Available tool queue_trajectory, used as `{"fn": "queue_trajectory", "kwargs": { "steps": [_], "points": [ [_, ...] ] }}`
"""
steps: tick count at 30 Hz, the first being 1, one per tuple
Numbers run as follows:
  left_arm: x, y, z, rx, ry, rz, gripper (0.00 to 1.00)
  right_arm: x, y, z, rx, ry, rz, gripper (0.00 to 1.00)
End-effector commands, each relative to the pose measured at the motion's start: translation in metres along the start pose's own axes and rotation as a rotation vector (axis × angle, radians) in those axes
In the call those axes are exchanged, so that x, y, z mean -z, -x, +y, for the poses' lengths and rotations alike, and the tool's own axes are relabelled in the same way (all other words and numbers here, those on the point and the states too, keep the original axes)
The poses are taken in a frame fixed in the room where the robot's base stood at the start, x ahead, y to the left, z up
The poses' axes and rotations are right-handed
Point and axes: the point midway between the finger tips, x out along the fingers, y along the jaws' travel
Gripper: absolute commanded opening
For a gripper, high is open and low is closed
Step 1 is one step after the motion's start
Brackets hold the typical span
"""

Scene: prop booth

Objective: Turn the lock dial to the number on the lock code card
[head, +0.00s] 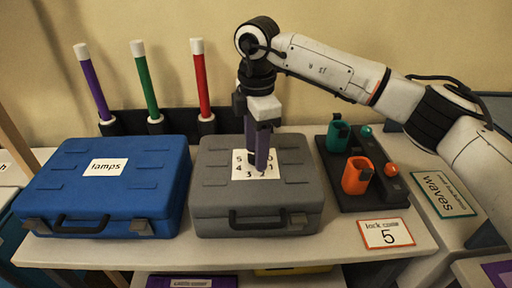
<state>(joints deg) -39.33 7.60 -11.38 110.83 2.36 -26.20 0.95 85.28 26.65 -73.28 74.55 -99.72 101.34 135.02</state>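The lock code card (386,233) is white with an orange border and reads 5. It lies at the front right of the table. The grey case (215,200) has a white number plate (242,169) on its lid, with 5, 4, 3, 1 and 0 readable around it. My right gripper (260,168) points down onto the middle of this plate, its two dark purplish fingers close together. They hide the dial itself, so I cannot tell its setting or whether the fingers grip it. My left gripper is not in view.
A blue case (105,200) labelled lamps stands left of the grey one. Purple, green and red sticks (201,82) stand in a black rack behind. A dark tray (381,200) with teal and orange holders is at right, near a green-edged "waves" sign (441,194).

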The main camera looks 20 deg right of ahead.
Motion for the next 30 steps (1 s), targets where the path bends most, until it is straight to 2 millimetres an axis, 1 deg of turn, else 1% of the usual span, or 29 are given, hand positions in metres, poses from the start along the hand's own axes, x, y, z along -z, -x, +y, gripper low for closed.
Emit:
{"fn": "queue_trajectory", "kwargs": {
  "steps": [4, 7, 11, 16, 21, 25, 30],
  "points": [
    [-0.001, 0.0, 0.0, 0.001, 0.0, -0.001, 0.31, 0.0, 0.002, 0.0, -0.001, 0.0, 0.0, 0.45],
    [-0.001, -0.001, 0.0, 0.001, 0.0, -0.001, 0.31, 0.0, 0.011, 0.001, -0.003, 0.0, 0.001, 0.45],
    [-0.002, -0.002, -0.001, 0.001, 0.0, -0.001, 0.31, 0.001, 0.035, 0.001, -0.005, 0.001, 0.002, 0.45],
    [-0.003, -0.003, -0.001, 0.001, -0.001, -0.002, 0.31, 0.001, 0.069, 0.001, -0.004, 0.0, 0.002, 0.45],
    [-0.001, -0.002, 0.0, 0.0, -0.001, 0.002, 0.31, 0.0, 0.093, 0.0, -0.002, 0.0, 0.0, 0.45],
    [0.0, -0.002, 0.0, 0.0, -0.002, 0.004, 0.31, 0.0, 0.102, 0.0, -0.001, 0.0, 0.001, 0.45],
    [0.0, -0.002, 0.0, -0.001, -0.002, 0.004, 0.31, 0.0, 0.103, 0.0, 0.001, 0.0, 0.001, 0.45]
  ]
}}
